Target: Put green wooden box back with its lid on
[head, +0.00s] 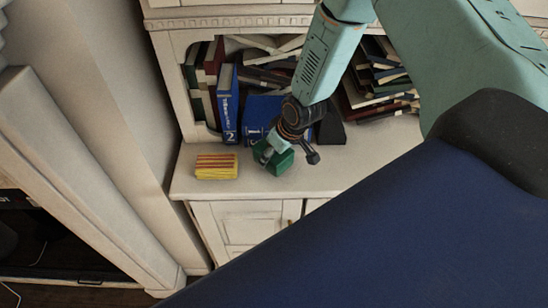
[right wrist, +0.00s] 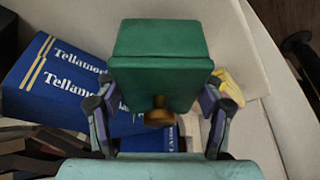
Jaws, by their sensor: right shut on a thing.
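My right gripper (head: 287,150) reaches down to the cabinet's counter in the head view and is shut on a green wooden box (head: 271,157). In the right wrist view the green box (right wrist: 160,42) sits between the two fingers of my right gripper (right wrist: 161,108), one on each side. A brass-coloured knob (right wrist: 159,117) shows at its near side, facing the gripper. I cannot tell whether the knob belongs to a separate lid, or whether the box touches the counter. My left gripper is not in view.
A yellow and red striped block (head: 216,167) lies left of the box on the white counter (head: 245,185). Blue books (head: 227,104) stand on the shelf behind; more books (head: 380,85) are piled to the right. A white frame (head: 75,160) stands at left.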

